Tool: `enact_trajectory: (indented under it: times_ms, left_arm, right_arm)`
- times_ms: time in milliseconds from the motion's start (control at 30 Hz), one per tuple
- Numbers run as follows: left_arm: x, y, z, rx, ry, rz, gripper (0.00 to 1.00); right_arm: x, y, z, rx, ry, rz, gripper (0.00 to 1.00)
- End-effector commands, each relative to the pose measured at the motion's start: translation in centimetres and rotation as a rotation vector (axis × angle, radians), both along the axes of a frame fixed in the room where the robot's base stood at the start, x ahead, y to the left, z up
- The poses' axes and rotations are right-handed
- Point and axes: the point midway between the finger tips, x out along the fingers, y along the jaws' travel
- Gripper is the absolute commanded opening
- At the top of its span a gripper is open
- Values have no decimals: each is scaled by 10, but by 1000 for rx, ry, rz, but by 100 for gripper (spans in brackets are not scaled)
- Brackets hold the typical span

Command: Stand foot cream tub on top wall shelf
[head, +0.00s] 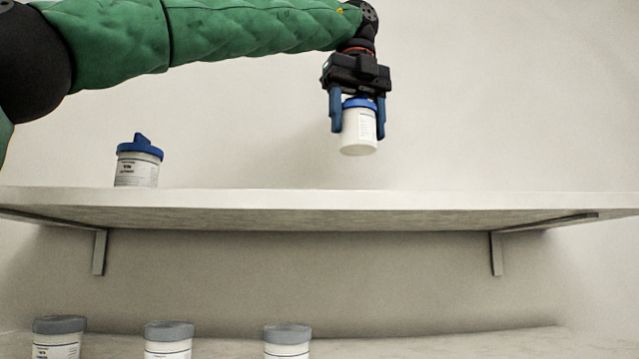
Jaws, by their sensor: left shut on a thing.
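My left gripper (358,112) points down and is shut on a white tub (357,136) with a blue lid. Its blue fingers grip the tub at the lid. The tub hangs nearly upright, its base above the level of the front edge of the top wall shelf (330,197). Its label is too small to read. The shelf is a pale board on brackets, seen from slightly below, so its top surface is hidden. My right gripper is not in view.
Another white tub with a blue lid (139,163) stands on the shelf at the left. Several grey-lidded tubs, such as one at the left (58,340), stand below the shelf. The shelf's middle and right show no objects.

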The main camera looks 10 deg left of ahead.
Motion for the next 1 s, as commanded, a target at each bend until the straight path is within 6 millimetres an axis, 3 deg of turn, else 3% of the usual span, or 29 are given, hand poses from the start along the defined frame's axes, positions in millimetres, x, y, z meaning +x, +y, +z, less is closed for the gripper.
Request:
enact_trajectory:
  times_ms: [200,400,733,1000]
  left_arm:
    - [16,39,-25,-3,3,-2,32]
    - [24,59,-38,0,1,-1,32]
    - [26,64,-62,1,2,-3,32]
    - [26,63,-79,1,-1,-1,32]
  right_arm:
    - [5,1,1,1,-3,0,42]
    - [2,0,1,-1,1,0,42]
    - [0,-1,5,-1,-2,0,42]
    - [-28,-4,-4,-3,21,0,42]
